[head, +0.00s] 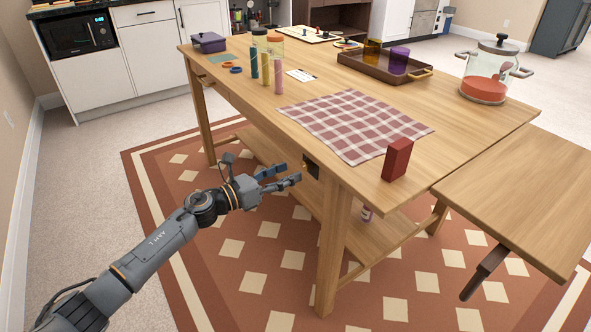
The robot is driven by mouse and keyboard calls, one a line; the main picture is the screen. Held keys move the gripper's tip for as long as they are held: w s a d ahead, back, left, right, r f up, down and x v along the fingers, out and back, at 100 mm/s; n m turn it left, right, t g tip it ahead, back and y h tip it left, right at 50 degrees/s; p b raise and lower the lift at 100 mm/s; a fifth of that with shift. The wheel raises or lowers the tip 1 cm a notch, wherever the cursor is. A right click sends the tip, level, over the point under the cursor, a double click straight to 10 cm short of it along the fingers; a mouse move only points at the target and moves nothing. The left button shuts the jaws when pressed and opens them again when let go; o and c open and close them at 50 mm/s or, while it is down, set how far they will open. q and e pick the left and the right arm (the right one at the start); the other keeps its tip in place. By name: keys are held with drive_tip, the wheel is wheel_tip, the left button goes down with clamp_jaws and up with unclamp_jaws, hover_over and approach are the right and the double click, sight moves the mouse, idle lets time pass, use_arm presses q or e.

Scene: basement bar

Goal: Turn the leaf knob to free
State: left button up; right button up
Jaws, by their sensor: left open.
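The wooden table (330,84) has a leaf (530,190) at its right end, level with the top or nearly so, with a dark bracket (487,270) under it. A small dark fitting (311,166) sits on the table's near side under the top, by the front leg; it may be the leaf knob, but it is too small to tell its setting. My left gripper (291,173) is open and empty, its fingertips pointing at this fitting from the left, seemingly a little short of it. My right gripper is out of view.
A checked cloth (352,122) and a red box (397,159) lie near the table's front edge. Jars (276,65), a brown tray (370,70) and a glass pot (488,75) stand farther back. A lower shelf (385,240) runs beneath. Rug floor left of the table is clear.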

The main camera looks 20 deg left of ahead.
sight(303, 166)
use_arm(q)
drive_tip(key=shift+x, duration=1.7)
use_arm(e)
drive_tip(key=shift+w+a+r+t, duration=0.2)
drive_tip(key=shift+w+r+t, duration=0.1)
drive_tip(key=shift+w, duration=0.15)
